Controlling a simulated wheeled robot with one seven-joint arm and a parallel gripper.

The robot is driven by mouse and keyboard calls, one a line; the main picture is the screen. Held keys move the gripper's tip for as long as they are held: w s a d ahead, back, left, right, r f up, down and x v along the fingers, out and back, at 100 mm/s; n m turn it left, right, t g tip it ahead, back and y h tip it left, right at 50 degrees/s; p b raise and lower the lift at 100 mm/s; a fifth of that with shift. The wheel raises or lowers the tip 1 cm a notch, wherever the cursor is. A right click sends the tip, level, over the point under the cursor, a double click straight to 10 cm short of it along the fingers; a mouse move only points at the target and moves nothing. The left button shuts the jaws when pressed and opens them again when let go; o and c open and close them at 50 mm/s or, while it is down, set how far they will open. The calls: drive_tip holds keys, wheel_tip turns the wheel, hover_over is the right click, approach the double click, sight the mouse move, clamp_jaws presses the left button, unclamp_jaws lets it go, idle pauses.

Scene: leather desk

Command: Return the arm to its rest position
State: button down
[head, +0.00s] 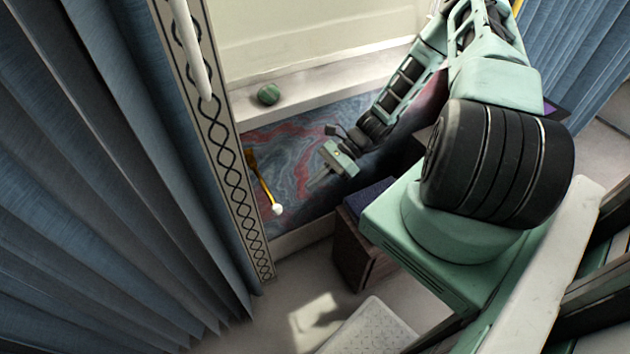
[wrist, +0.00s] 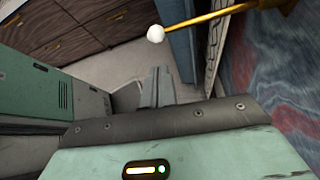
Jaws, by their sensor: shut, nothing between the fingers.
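My gripper (head: 318,180) is at the end of my green arm, over the marbled desk top (head: 290,140) in the head view. Its fingers are together with nothing between them. In the wrist view my gripper (wrist: 158,88) shows as grey fingers past a dark plate, over the floor beyond the desk's edge. My arm is folded out from its large black-banded joint toward the desk.
A green ball (head: 268,94) sits on the white sill. Blue curtains (head: 100,150) hang at left. A wooden drawer unit (wrist: 75,30) stands below.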

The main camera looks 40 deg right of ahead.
idle(0.4)
drive_tip(key=s+a+r+n+g+h, duration=0.2)
drive_tip(key=a+r+n+g+h, duration=0.45)
drive_tip(key=a+r+n, duration=1.05)
drive_tip(key=s+a+r+n+t+h, duration=0.2)
drive_tip(key=s+a+r+n, duration=0.1)
drive_tip(key=s+r+n, duration=0.3)
drive_tip(key=s+a+r+n+t+h, duration=0.2)
drive_tip(key=s+a+r+n, duration=0.1)
drive_tip(key=s+r+n, duration=0.3)
drive_tip(key=shift+s+a+r+n+h, duration=0.3)
drive_tip(key=shift+s+a+r+h, duration=0.1)
drive_tip(key=shift+s+r, duration=0.25)
